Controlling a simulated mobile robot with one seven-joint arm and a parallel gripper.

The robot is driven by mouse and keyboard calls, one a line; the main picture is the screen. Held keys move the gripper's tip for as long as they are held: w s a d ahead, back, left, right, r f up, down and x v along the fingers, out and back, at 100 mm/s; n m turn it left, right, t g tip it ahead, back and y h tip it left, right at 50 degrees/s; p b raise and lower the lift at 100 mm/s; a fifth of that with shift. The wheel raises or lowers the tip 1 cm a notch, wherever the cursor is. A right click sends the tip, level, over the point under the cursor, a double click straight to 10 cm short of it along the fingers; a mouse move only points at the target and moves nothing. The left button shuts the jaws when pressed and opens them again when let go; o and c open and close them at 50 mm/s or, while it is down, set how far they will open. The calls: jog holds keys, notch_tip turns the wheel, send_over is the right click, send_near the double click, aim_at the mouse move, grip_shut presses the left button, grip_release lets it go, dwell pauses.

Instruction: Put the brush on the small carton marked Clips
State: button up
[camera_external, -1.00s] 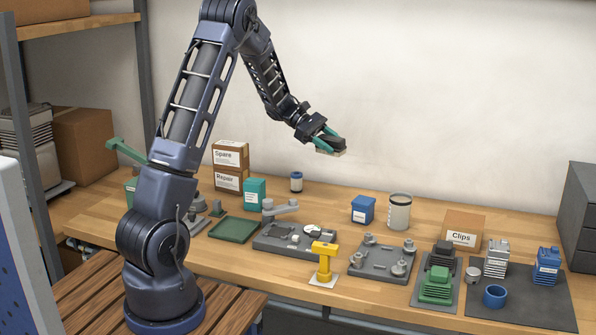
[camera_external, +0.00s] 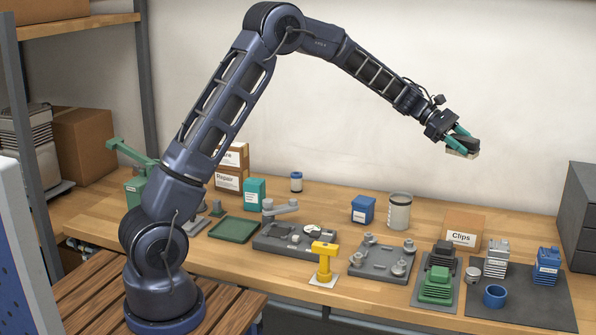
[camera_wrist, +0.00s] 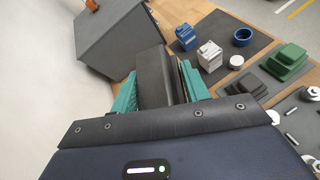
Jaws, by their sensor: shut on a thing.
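My gripper (camera_external: 457,140) is shut on the brush (camera_external: 463,145), a dark block with a pale underside. It holds the brush in the air, well above the back right of the bench. In the wrist view the dark brush (camera_wrist: 160,75) sits between the teal fingers. The small brown carton marked Clips (camera_external: 463,231) stands on the bench below the gripper, and nothing is on its top. The carton cannot be made out in the wrist view, where the brush and gripper block part of the bench.
A dark grey cabinet (camera_external: 580,215) stands at the right end. In front of the carton are a green stepped block (camera_external: 436,286), a grey container (camera_external: 497,258), a blue container (camera_external: 546,266) and a blue ring (camera_external: 495,296). A clear jar (camera_external: 399,212) stands to its left.

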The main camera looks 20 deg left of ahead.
aim_at(471, 140)
jog(key=d, duration=0.1)
jog(key=s+d, duration=0.1)
jog(key=d, duration=0.1)
jog(key=shift+s+r, duration=0.2)
jog(key=shift+r, duration=0.2)
jog(key=shift+s+d+f, duration=0.1)
jog(key=shift+s+d, duration=0.05)
jog(key=shift+d, duration=0.15)
notch_tip(471, 140, down, 20)
jog(key=shift+r, duration=0.25)
jog(key=shift+f, duration=0.1)
jog(key=o, duration=1)
jog(key=shift+a+r, duration=0.2)
jog(key=shift+r, duration=0.05)
jog(key=v, duration=1.1)
jog(key=shift+a, duration=0.25)
